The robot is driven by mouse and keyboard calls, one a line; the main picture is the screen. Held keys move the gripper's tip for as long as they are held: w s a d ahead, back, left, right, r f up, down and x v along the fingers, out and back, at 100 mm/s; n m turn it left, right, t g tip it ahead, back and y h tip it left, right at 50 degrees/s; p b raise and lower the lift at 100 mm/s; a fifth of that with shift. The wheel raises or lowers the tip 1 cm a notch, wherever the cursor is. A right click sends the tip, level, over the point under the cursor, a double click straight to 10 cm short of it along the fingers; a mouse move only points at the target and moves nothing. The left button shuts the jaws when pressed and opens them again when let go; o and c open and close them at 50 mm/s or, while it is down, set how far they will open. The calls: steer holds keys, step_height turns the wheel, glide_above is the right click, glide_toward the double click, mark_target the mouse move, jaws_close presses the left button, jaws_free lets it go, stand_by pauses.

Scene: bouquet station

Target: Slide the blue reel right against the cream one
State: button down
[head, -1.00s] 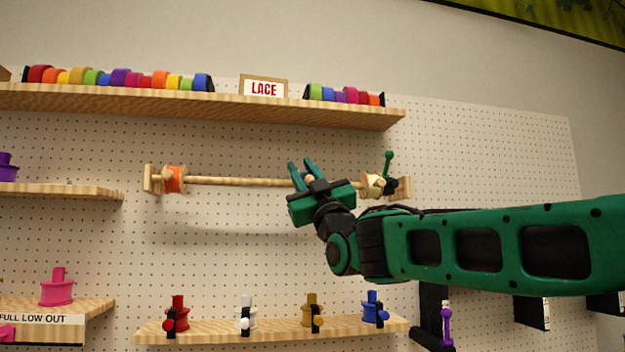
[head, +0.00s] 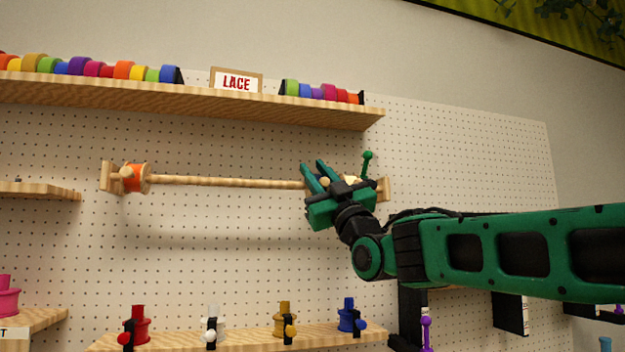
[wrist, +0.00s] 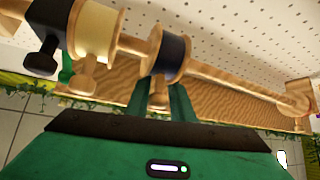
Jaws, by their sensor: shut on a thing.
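The blue reel (wrist: 170,55), dark blue between wooden flanges, sits on a wooden rod (head: 220,182). My gripper (head: 313,172) is shut on the wooden knob (wrist: 160,95) of this reel, from below in the wrist view. The cream reel (wrist: 95,30) is on the same rod, left of the blue one in the wrist view. A short length of bare rod shows between their flanges, so they are apart. In the head view the cream reel (head: 352,181) is just right of my gripper, partly covered, and my fingers mostly hide the blue reel.
An orange reel (head: 134,178) is at the rod's left end. A black clamp (wrist: 35,50) is beyond the cream reel. A shelf (head: 200,103) with ribbon rolls and a LACE sign (head: 236,82) is above; a lower shelf (head: 250,340) holds colored spools. The rod's middle is clear.

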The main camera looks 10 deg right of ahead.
steer(key=c, duration=1.6)
jaws_free()
steer(key=shift+w+f, duration=0.15)
steer(key=shift+f, duration=0.1)
steer(key=shift+c, duration=0.2)
steer(key=v, duration=1)
steer(key=shift+s+d+f, duration=0.15)
steer(key=shift+s+f, duration=0.05)
steer(key=shift+f, duration=0.1)
